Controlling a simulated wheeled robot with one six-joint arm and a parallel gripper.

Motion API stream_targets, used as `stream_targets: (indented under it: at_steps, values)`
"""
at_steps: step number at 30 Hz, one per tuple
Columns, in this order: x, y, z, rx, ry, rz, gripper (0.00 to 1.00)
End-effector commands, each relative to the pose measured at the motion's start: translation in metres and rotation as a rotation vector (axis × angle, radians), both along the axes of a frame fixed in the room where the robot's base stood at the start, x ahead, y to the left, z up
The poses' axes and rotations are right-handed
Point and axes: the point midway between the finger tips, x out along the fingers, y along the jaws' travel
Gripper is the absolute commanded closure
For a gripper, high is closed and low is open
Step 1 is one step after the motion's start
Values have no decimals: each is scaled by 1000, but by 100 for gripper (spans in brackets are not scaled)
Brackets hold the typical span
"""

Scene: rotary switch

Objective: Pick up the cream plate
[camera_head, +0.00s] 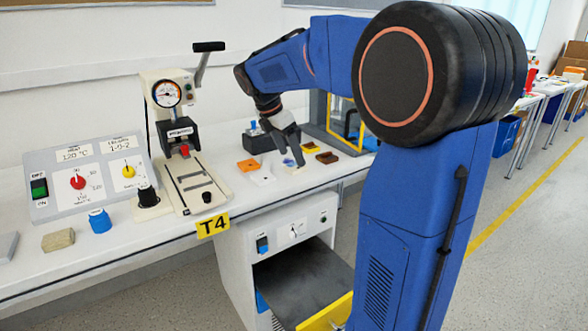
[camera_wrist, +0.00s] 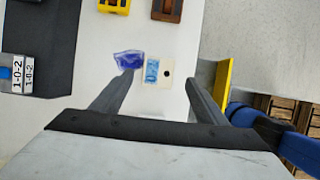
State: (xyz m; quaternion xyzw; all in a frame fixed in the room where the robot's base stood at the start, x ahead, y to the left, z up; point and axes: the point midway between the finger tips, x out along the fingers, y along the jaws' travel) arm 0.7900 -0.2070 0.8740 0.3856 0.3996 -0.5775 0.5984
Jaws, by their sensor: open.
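The cream plate (camera_wrist: 167,82) lies flat on the white bench in the wrist view. It is small and pale, with a blue-marked patch on its left and a dark hole on its right. In the head view the cream plate (camera_head: 299,169) shows just below my gripper. My gripper (camera_wrist: 160,80) is open and empty, with the plate seen between its two fingers. In the head view my gripper (camera_head: 293,160) points down at the bench. I cannot tell the exact height of the fingertips above the plate.
A blue translucent piece (camera_wrist: 128,59) lies close to the plate's left, near the left finger. A yellow part (camera_wrist: 114,5) and a brown part (camera_wrist: 166,8) lie beyond. An orange plate (camera_head: 248,165) and a white one (camera_head: 262,178) lie to the left. A yellow-edged frame (camera_head: 345,122) stands behind.

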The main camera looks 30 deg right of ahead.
Motion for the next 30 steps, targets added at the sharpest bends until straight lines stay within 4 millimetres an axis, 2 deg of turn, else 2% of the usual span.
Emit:
stream_targets:
  at_steps: [3,7,17,23,30]
  values:
    - [4,-3,-18,0,3,0,33]
    - [4,-9,-31,0,1,-2,33]
    - [4,-12,-37,1,1,-1,33]
    - [4,-11,-36,1,1,-1,77]
    - [4,-11,-36,1,0,-1,77]
